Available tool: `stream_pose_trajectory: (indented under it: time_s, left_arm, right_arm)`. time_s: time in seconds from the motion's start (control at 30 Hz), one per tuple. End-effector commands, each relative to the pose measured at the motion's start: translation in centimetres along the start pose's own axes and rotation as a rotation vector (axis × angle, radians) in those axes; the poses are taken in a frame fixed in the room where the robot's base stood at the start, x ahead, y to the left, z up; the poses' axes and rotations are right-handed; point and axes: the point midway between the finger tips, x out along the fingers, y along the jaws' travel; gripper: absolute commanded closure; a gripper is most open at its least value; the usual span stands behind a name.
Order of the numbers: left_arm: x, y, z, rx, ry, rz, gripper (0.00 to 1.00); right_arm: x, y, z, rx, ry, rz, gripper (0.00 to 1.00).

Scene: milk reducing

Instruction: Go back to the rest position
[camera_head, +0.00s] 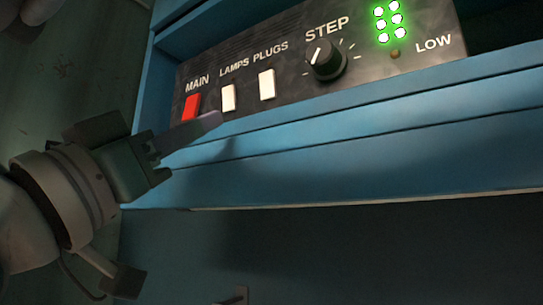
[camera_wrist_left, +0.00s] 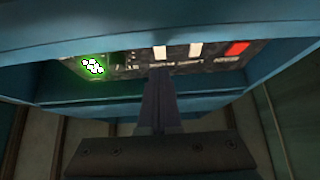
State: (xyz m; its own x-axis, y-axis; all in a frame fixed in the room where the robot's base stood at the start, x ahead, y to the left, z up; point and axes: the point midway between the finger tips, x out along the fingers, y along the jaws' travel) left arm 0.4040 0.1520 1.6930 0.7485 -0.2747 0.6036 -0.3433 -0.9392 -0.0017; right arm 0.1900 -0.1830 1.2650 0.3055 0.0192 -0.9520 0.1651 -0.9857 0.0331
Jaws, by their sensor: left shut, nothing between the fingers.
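My left gripper (camera_head: 212,120) comes in from the left, with its fingers shut and empty. Its tips are just below the white LAMPS switch (camera_head: 228,98) on a dark control panel (camera_head: 294,85); I cannot tell whether they touch the panel. In the left wrist view the shut fingers (camera_wrist_left: 160,75) point up toward the panel's lower edge. The red MAIN switch (camera_head: 191,107) is left of the LAMPS switch, and the white PLUGS switch (camera_head: 266,84) is right of it. My right gripper is not in view.
The panel sits in a blue cabinet (camera_head: 350,160) with a ledge below it. A black STEP knob (camera_head: 325,60) and green-lit dots (camera_head: 389,21) are on the panel's right part. The space under the ledge is dark. A greenish wall (camera_head: 75,85) stands at the left.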

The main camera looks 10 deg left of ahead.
Motion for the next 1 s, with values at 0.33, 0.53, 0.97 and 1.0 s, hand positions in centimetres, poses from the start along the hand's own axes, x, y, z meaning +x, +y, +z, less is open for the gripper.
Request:
stream_pose_trajectory:
  time_s: [0.33,0.53,0.97,1.0]
  left_arm:
    - [-0.6,0.0,0.1,-0.001,-0.001,0.0,1.0]
    - [-0.6,0.0,0.1,-0.001,-0.001,0.0,1.0]
    - [-6.3,-1.3,10.4,0.007,-0.428,-0.135,1.0]
    - [-8.4,-1.4,12.8,0.01,-0.543,-0.162,1.0]
  right_arm:
    - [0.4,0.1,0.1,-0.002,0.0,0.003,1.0]
    - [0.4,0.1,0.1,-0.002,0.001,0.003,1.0]
    - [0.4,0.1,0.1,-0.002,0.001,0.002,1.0]
    - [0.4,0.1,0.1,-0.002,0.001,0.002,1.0]
